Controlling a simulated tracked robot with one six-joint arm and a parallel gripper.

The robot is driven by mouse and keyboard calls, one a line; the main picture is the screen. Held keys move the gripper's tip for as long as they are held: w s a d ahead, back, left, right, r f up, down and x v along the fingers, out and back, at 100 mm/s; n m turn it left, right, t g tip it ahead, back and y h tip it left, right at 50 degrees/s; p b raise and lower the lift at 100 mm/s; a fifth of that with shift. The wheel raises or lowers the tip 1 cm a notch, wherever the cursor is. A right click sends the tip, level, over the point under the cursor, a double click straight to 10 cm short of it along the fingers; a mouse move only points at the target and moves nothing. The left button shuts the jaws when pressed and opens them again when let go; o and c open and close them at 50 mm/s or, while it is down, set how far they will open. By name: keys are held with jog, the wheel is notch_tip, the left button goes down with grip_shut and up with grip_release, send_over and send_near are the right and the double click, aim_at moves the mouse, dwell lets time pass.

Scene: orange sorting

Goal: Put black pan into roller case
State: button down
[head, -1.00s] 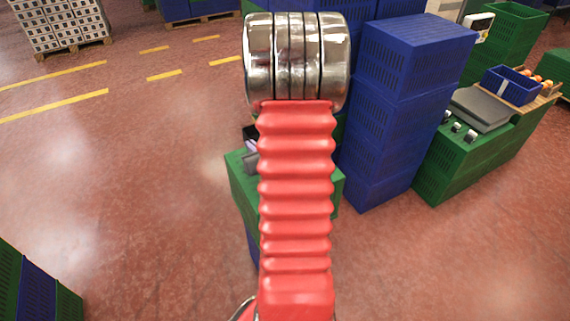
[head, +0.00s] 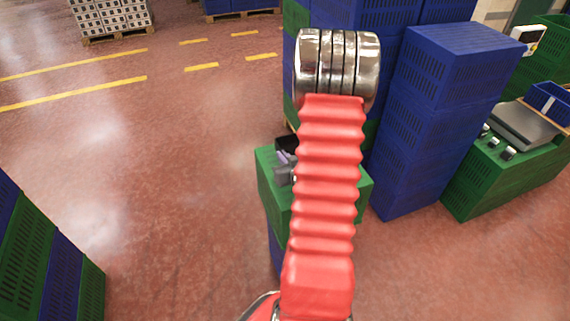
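My gripper is not in view; only my red ribbed arm with its silver joint shows, rising through the middle of the picture. A dark open container (head: 287,143) with grey and purple items at it sits on a green crate stack (head: 268,180), partly hidden behind my arm. I cannot tell whether it is the roller case. I cannot make out a black pan; my arm may hide it.
Tall blue crates (head: 440,120) stand right of my arm. Green crates (head: 475,180) at the right carry a grey flat scale (head: 527,122) and a blue box (head: 548,100). More crates (head: 50,250) stand at lower left. The red floor (head: 150,180) at left is clear.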

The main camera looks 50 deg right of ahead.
jog(key=shift+f, duration=2.05)
jog(key=c, duration=2)
grip_release()
jog(key=shift+f, duration=0.1)
